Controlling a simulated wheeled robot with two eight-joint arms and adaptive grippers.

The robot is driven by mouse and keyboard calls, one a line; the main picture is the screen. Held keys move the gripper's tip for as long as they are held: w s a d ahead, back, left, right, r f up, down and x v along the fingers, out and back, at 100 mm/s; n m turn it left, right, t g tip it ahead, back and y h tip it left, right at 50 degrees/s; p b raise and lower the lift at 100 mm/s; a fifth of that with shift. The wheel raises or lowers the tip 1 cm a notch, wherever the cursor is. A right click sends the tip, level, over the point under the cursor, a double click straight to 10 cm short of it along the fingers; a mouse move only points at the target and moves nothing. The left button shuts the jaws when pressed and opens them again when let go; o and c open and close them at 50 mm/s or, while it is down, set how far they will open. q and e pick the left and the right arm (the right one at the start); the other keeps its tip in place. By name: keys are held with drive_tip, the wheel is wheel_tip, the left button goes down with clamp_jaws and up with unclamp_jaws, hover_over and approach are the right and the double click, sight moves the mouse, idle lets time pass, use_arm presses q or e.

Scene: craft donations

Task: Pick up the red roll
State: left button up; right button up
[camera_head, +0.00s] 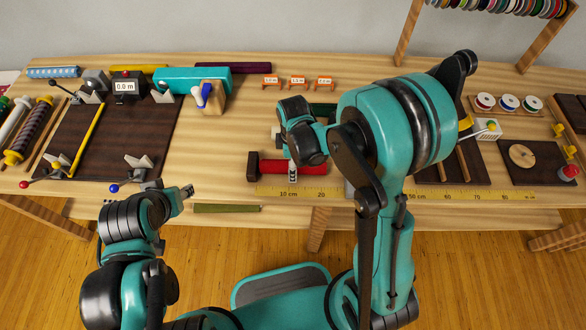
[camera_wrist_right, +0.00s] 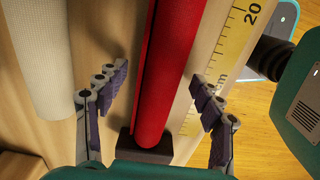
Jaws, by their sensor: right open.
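The red roll (camera_head: 314,168) lies sideways near the table's front edge, with a dark block (camera_head: 252,166) at its left end. In the right wrist view the red roll (camera_wrist_right: 166,70) runs lengthwise between the two fingers of my right gripper (camera_wrist_right: 160,90), with a gap on each side. That gripper is open and empty. In the head view my right gripper (camera_head: 292,170) is over the roll, and my right arm hides what lies just right of it. My left gripper (camera_head: 186,192) is at the front edge, left of the roll; its finger opening is unclear.
A yellow ruler strip (camera_head: 270,190) runs along the front edge beside the roll. A pale roll (camera_wrist_right: 36,55) lies parallel to it in the wrist view. A green strip (camera_head: 226,208) lies in front. Bare table (camera_head: 222,160) shows left of the roll.

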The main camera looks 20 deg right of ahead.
drive_tip(key=c, duration=1.3)
